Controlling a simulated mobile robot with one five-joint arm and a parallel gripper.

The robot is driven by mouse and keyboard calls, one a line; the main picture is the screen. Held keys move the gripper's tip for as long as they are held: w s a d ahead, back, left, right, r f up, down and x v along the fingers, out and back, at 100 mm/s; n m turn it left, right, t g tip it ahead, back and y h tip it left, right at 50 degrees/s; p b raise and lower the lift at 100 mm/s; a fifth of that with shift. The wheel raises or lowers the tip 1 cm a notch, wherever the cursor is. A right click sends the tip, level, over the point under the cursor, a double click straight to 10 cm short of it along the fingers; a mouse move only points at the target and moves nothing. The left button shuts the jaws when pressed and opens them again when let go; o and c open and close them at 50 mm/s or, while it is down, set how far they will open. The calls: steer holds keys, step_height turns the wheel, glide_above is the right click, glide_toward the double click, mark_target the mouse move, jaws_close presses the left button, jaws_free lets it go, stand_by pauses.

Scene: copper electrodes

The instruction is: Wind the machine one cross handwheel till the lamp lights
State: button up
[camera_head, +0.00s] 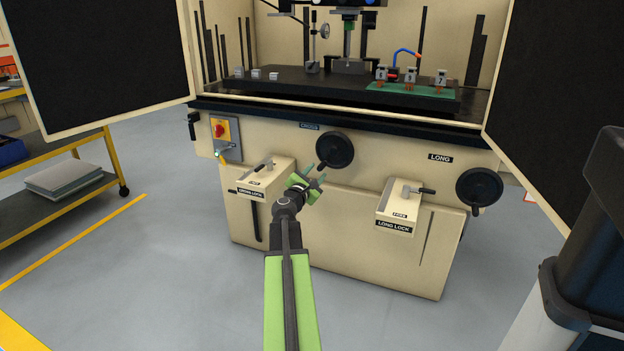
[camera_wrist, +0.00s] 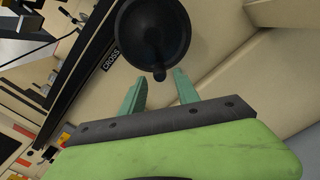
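The cross handwheel (camera_head: 334,150) is a black round wheel on the beige machine front, right of a dark CROSS label. In the wrist view the wheel (camera_wrist: 153,30) is at the top centre, its small knob (camera_wrist: 159,75) at the lower rim. My gripper (camera_head: 315,178) is just below and left of the wheel. In the wrist view its green fingers (camera_wrist: 161,79) are apart, one on each side of the knob in the picture; contact cannot be told. A small pale-green glow (camera_head: 217,154) shows on the switch panel (camera_head: 226,138); I cannot tell whether it is the lamp.
The cross lock box (camera_head: 262,180) with its lever stands left of my gripper. The long lock box (camera_head: 398,208) and the LONG handwheel (camera_head: 479,187) are to the right. Numbered blocks on a green mat (camera_head: 420,89) are on the machine table.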

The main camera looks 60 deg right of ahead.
mark_target(319, 170)
steer(key=shift+w+d, duration=0.1)
steer(key=shift+d, duration=1.1)
steer(key=shift+d, duration=0.1)
steer(key=shift+d, duration=0.25)
jaws_close()
